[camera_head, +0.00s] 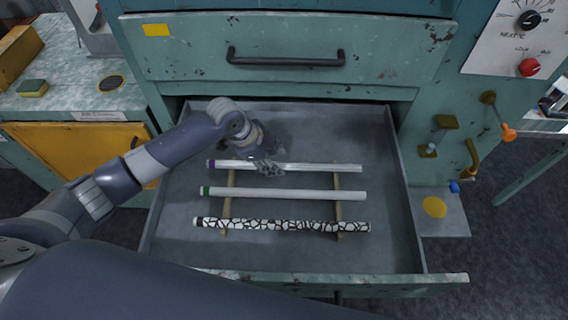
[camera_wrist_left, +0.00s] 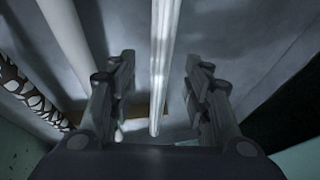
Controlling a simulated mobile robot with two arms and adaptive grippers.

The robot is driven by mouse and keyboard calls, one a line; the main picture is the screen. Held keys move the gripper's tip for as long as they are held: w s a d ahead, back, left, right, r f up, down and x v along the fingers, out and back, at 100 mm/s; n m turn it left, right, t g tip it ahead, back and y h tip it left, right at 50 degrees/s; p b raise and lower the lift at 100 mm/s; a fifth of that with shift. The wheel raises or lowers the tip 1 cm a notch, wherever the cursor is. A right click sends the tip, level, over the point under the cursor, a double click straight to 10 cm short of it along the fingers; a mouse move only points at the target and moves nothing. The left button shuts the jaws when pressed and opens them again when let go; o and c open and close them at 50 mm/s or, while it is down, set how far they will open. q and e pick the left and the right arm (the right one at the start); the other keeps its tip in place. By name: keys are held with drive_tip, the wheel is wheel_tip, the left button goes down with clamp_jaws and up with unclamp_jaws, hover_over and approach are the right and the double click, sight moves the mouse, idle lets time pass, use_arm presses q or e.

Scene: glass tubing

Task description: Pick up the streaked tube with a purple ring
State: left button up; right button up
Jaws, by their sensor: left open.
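The streaked tube (camera_head: 322,168) with a purple ring (camera_head: 212,163) at its left end lies at the back of an open drawer. It rests across two wooden strips (camera_head: 337,208). My left gripper (camera_head: 268,168) is open over the left half of this tube. In the left wrist view the tube (camera_wrist_left: 162,60) runs between the two open fingers of the gripper (camera_wrist_left: 160,95). Its purple ring is not visible there. I cannot tell how far the fingertips are above it. My right gripper is not in view.
A plain white tube (camera_head: 280,193) with a green ring lies in front of the streaked one, and a black-and-white cracked-pattern tube (camera_head: 285,225) lies nearest the drawer front (camera_head: 400,284). The drawer floor (camera_head: 375,200) is bare to the right. A closed drawer (camera_head: 300,85) sits above.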

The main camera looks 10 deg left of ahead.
sight(279, 164)
use_arm(q)
drive_tip(key=shift+x, duration=1.5)
drive_tip(key=shift+c, duration=0.6)
clamp_jaws()
drive_tip(key=shift+r, duration=0.15)
